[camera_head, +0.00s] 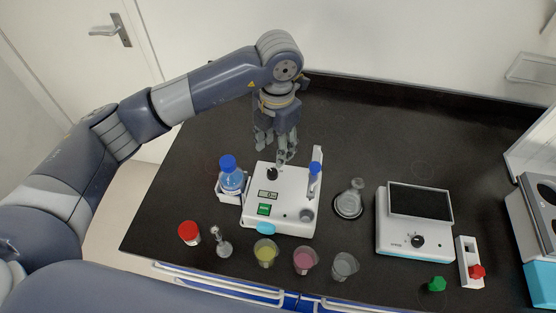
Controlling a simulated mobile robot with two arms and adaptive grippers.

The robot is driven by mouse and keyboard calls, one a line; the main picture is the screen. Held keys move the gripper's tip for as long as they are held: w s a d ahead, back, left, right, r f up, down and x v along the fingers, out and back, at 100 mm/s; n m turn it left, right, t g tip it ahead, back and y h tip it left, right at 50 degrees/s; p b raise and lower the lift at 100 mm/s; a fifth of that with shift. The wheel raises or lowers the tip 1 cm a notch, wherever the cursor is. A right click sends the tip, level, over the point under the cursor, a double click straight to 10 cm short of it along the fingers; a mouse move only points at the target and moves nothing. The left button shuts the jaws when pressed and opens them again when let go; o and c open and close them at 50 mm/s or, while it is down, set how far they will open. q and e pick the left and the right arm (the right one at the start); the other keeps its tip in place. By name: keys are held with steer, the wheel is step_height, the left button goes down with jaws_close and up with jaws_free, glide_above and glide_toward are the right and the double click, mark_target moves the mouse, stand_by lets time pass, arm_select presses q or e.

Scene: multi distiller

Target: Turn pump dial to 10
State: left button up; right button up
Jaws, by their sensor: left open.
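A white device (284,204) on the black bench has a small display (268,194), a green switch (264,210) and a black dial (272,173) near its back left corner. The display seems to show a 0, but it is too small to read surely. My left gripper (277,153) is open and points down just behind the device's back edge, near the black dial. I cannot tell whether it touches the dial. A second white device (415,221) with a dark screen has a black dial (417,241) on its front. I cannot tell which one is the pump. My right gripper is out of view.
A blue-capped bottle (231,178) stands left of the device, a blue-capped tube (315,180) at its right. A flask (350,198), several beakers (304,260), a red-capped jar (189,233) and a red-knobbed switch box (470,262) stand around. The back of the bench is clear.

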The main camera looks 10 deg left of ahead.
mark_target(273, 172)
arm_select(q)
steer(key=f, duration=0.2)
steer(key=p, duration=0.1)
steer(key=shift+s+a+f, duration=0.25)
steer(key=shift+s+f, duration=0.15)
step_height(273, 172, down, 3)
steer(key=shift+w+f+p, duration=0.15)
steer(key=shift+p, duration=0.4)
step_height(273, 172, down, 3)
steer(key=shift+w+a+f+p, duration=0.1)
steer(key=shift+w+f+p, duration=0.05)
steer(key=shift+p, duration=0.15)
steer(key=c, duration=0.9)
jaws_close()
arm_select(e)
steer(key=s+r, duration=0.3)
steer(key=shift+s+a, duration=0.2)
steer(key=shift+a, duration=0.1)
